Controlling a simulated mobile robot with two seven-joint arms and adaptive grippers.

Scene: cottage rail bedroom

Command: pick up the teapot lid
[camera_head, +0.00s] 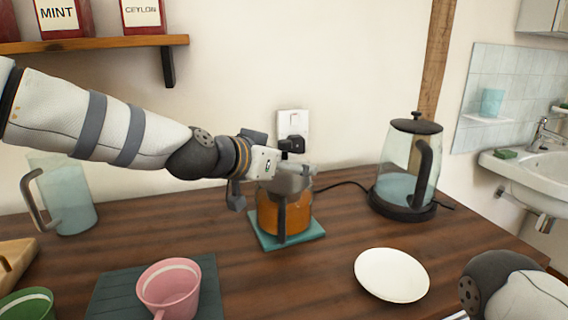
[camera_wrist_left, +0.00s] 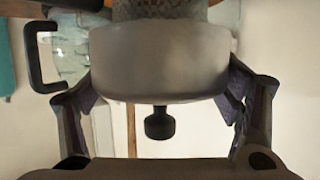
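The teapot (camera_head: 285,215) is glass with amber tea and stands on a teal trivet (camera_head: 263,240). My left gripper (camera_head: 277,172) is at its top and hides most of the lid there. In the left wrist view a grey round collar (camera_wrist_left: 160,65) with a black knob (camera_wrist_left: 159,123), apparently the lid, appears upside down between the fingers of the left gripper (camera_wrist_left: 160,90). The fingers are spread wide, one close on each side; I cannot tell whether they touch it. My right gripper is out of view; only part of the right arm shows at the lower right.
A glass kettle (camera_head: 397,165) stands to the right, with a cord behind the teapot. A white plate (camera_head: 391,274) lies at the front right. A pink cup (camera_head: 169,286) and a clear pitcher (camera_head: 68,195) are on the left. A shelf (camera_head: 95,42) hangs above.

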